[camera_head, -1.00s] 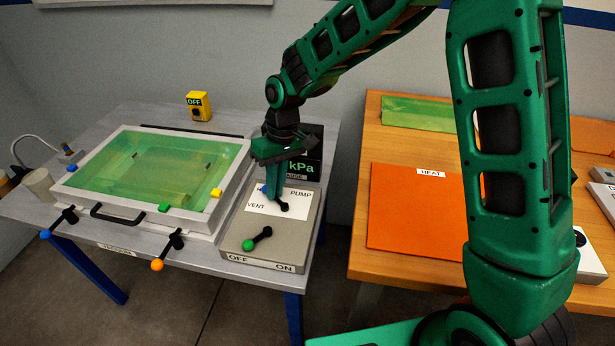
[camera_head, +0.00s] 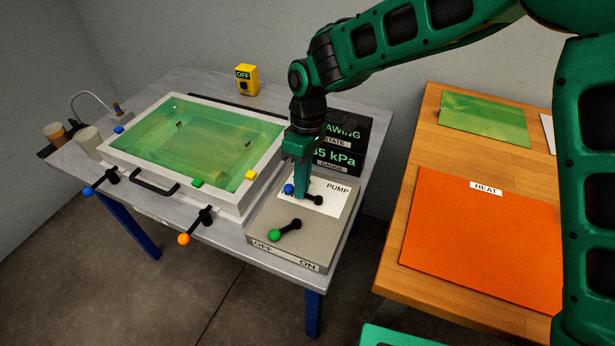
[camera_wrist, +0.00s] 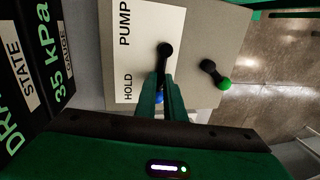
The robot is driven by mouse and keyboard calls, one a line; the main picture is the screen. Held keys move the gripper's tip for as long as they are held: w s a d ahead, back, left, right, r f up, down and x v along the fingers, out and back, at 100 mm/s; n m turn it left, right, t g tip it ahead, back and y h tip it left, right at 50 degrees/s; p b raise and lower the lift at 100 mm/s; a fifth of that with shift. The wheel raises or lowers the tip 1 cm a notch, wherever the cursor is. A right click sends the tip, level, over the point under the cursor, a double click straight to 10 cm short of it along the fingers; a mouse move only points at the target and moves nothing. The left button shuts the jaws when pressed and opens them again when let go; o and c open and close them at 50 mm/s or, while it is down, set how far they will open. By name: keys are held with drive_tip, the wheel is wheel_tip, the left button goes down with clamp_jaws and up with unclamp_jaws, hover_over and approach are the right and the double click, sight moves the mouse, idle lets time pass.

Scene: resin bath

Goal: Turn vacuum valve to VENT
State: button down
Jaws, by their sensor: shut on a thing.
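The vacuum valve's black lever pivots at a round hub (camera_head: 318,200) on a white label plate (camera_head: 332,207), and its blue knob (camera_head: 289,188) points left in the head view. My gripper (camera_head: 302,193) reaches down from above, shut on the lever between hub and knob. In the wrist view, my gripper's fingers (camera_wrist: 160,95) close around the lever, with the black hub (camera_wrist: 165,50) beyond them and a bit of blue knob (camera_wrist: 159,98) between them. PUMP and HOLD read in the wrist view; VENT is hidden in both current views.
A green-knobbed lever (camera_head: 285,230) sits on the same grey box (camera_head: 262,220), by OFF and ON. The display (camera_head: 350,150) behind my gripper shows 35 kPa. A white-framed green bath (camera_head: 282,135) stands left. An orange HEAT mat (camera_head: 480,240) lies on the wooden table right.

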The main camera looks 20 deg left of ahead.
drive_tip(key=shift+w+r, duration=0.15)
drive_tip(key=shift+w, duration=0.1)
idle(0.3)
drive_tip(key=c, duration=1.8)
unclamp_jaws()
drive_tip(key=shift+c, duration=0.2)
drive_tip(key=shift+s, duration=0.15)
wheel_tip(320, 180, up, 10)
drive_tip(key=w, duration=0.2)
drive_tip(key=shift+d+r, duration=0.15)
drive_tip(key=shift+r, duration=0.05)
drive_tip(key=shift+w, duration=0.1)
